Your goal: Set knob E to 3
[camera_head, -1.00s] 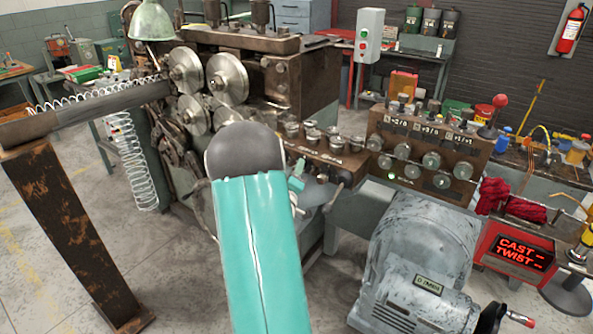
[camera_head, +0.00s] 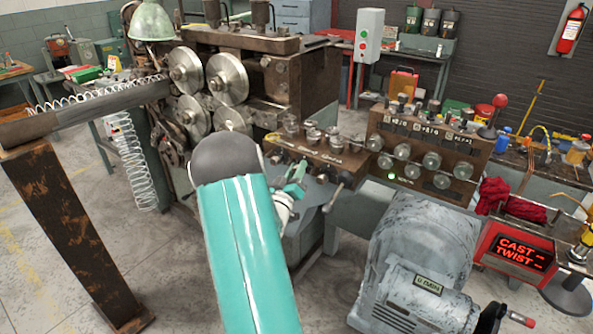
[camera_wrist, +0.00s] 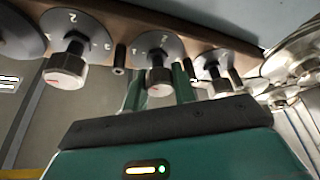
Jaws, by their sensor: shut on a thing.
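The coiler's brown knob panel (camera_head: 325,155) stands in the middle of the head view, with small knobs along its front edge. My gripper (camera_head: 294,177) is at this front edge, left of centre. In the wrist view, a dark knob (camera_wrist: 158,74) with a pale end and a red mark sits on a grey numbered dial (camera_wrist: 160,44). My gripper's green fingers (camera_wrist: 160,92) stand on either side of it and are shut on it. A similar knob (camera_wrist: 66,68) is to its left, and another dark knob (camera_wrist: 213,76) to its right. I cannot read the knob letters.
Metal rollers (camera_head: 186,70) and a wire coil (camera_head: 133,160) are at the left. A grey motor (camera_head: 420,255) stands at front right, below a box with round dials (camera_head: 430,145). A red screen reading CAST and TWIST (camera_head: 520,250) is at right.

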